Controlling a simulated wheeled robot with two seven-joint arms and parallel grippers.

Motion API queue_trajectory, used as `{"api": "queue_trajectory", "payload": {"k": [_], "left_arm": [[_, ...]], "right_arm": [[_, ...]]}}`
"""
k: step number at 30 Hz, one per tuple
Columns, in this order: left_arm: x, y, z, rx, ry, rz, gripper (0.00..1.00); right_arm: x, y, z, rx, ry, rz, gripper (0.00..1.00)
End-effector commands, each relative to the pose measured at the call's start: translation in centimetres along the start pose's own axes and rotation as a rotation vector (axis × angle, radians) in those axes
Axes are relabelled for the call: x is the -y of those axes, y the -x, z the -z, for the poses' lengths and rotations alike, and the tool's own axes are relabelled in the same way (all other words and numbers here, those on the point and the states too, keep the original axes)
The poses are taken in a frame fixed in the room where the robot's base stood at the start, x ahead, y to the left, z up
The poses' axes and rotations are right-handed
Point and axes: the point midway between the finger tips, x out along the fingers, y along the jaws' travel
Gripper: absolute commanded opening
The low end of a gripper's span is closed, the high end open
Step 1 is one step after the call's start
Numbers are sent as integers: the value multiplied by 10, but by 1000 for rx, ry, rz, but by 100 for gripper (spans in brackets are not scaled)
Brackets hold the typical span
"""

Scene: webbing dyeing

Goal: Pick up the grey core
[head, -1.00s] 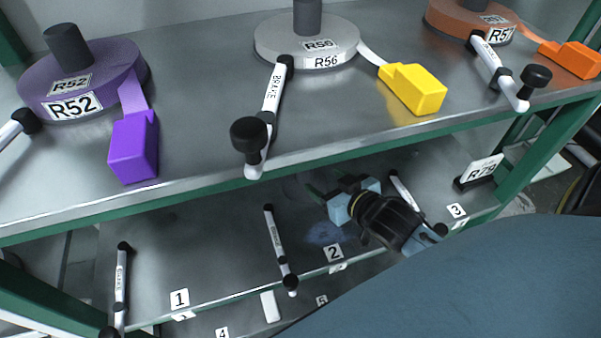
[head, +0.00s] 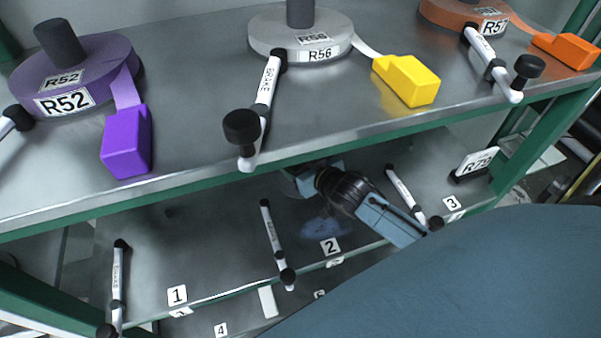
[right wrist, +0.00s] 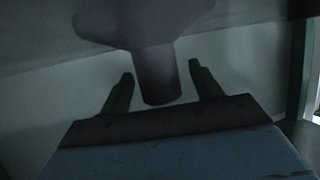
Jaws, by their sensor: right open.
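In the right wrist view a dark grey core (right wrist: 158,76), a round post with a wider disc at its base, lies between the fingers of my right gripper (right wrist: 160,69). The jaws are open, one finger on each side of the post; I see gaps and no clear contact. In the head view my right wrist reaches onto the lower shelf (head: 210,235) behind marker 2. The upper shelf edge and my wrist hide the fingertips and most of the core there. My left gripper is not in view.
The upper shelf (head: 200,140) overhangs my right wrist closely. It bears a purple reel R52 (head: 110,60), a light grey reel R56 (head: 345,42) and an orange reel R57 (head: 440,15). White brake levers stand on both shelves, one (head: 272,240) left of my wrist, another (head: 402,190) right.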

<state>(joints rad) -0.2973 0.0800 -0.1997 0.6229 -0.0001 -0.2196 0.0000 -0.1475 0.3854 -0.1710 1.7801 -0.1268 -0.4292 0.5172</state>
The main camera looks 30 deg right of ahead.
Motion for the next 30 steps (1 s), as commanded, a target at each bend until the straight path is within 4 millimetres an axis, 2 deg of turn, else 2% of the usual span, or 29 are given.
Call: {"api": "queue_trajectory", "payload": {"k": [4, 5, 16, 24, 26, 30], "left_arm": [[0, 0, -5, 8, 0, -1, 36], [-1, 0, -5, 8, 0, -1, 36], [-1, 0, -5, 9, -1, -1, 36], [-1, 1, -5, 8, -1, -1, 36], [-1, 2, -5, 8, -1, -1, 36], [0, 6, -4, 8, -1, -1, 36]], "right_arm": [[0, 0, 0, 1, -1, 0, 64], [0, 0, 0, 1, -1, 0, 61], [0, 0, 0, 0, -1, 0, 15], [0, 2, 4, -1, -1, 0, 14], [0, 5, 11, -2, -1, 0, 14], [0, 15, 37, -5, 1, 0, 14]]}}
